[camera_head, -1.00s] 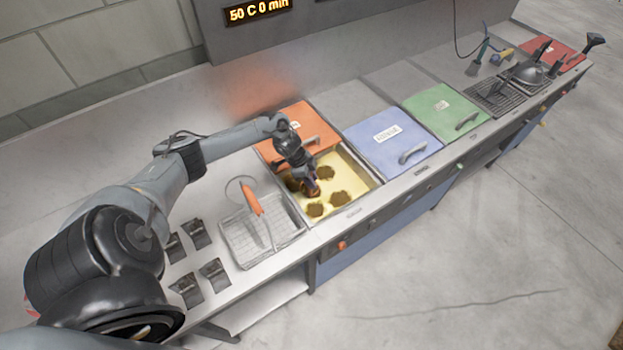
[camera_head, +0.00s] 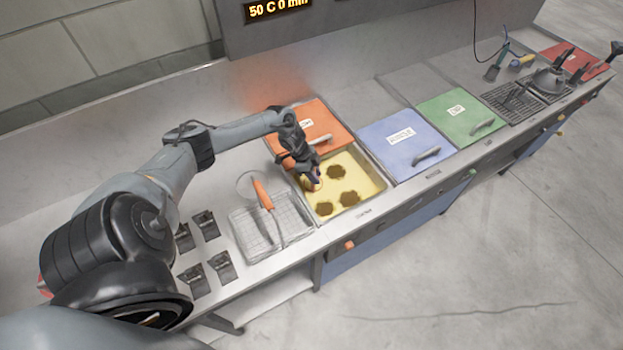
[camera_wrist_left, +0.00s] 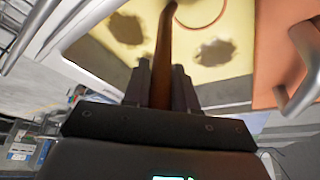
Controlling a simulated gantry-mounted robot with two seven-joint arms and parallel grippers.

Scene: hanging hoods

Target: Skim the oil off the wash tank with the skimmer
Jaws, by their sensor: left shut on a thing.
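The wash tank (camera_head: 378,187) is open and holds yellow liquid with dark brown oil patches (camera_head: 350,198). Two patches (camera_wrist_left: 214,52) also show in the left wrist view. My left gripper (camera_head: 311,173) is over the tank's back left part, by the orange lid. It is shut on a brown-orange handle, seen between the fingers in the left wrist view (camera_wrist_left: 164,75). A thin reddish ring (camera_wrist_left: 203,20) lies beyond the handle over the liquid, so I take this as the skimmer. Its depth in the liquid is unclear. My right gripper is out of view.
An orange lid (camera_head: 318,122) with a handle sits behind the tank. Blue (camera_head: 390,140) and green (camera_head: 455,112) lids lie to the right. A wire basket (camera_head: 245,232) stands left, with an orange-handled hoop tool (camera_head: 262,193) on it. Several dark holders (camera_head: 195,278) stand nearer.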

